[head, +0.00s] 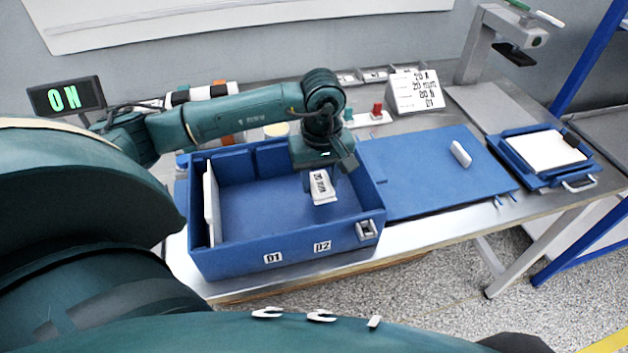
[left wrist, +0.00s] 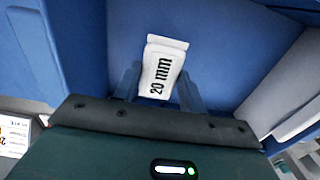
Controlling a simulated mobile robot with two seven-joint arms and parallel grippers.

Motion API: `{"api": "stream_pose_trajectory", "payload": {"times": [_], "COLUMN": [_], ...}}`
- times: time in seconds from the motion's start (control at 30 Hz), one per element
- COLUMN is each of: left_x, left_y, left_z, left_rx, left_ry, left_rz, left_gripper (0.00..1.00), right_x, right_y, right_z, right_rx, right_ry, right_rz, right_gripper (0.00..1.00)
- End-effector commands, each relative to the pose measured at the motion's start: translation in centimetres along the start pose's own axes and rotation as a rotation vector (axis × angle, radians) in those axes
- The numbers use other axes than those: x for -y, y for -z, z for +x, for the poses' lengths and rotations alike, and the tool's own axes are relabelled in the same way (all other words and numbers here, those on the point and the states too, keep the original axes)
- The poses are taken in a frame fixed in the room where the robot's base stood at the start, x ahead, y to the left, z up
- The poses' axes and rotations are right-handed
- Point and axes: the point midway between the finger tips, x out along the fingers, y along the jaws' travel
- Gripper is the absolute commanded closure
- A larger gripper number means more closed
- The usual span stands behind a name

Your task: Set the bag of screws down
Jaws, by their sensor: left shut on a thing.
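The bag of screws (head: 323,188) is a small white packet marked "20 mm". In the head view it hangs below my left gripper (head: 320,172), inside the outline of the blue box (head: 230,258) labelled D1 and D2. In the left wrist view the bag (left wrist: 163,68) sits between the two fingers of the left gripper (left wrist: 160,85), which is shut on it. The blue box floor (left wrist: 230,40) lies beyond the bag. I cannot tell how far the bag is above the floor. My right gripper is not in view.
A white panel (head: 211,205) stands at the box's left inside wall. To the right are a blue board (head: 420,180) with a small white block (head: 460,153), and a blue tray (head: 512,167) holding a white sheet. Behind are a red button (head: 377,109), a label card (head: 416,92) and a display reading "ON" (head: 65,98).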

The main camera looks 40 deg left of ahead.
Motion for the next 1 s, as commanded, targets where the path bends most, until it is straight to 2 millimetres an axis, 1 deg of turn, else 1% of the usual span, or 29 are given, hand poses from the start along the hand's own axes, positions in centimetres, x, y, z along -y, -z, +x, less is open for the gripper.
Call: {"api": "stream_pose_trajectory", "payload": {"times": [0.17,0.4,0.67,0.77,0.8,1.0], "left_x": [0.0,0.0,-0.1,-0.1,-0.1,-0.1], "left_y": [0.0,-0.1,0.0,0.0,0.0,0.0], "left_z": [1.4,4.4,4.7,5.1,5.0,4.9], "left_rx": [0.001,0.001,-0.001,-0.001,-0.001,0.0], "left_ry": [0.0,0.0,-0.002,-0.002,-0.002,-0.001], "left_rz": [0.002,0.003,0.004,0.004,0.004,0.004], "left_gripper": [0.83,0.83,0.83,0.83,0.57,0.41], "right_x": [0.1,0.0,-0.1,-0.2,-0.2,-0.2], "right_y": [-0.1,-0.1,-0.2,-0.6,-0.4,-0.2], "right_z": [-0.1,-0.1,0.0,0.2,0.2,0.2], "right_rx": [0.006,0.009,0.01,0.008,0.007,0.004], "right_ry": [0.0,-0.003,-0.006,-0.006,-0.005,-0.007], "right_rz": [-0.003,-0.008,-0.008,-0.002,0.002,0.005], "right_gripper": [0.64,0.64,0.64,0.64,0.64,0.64]}}
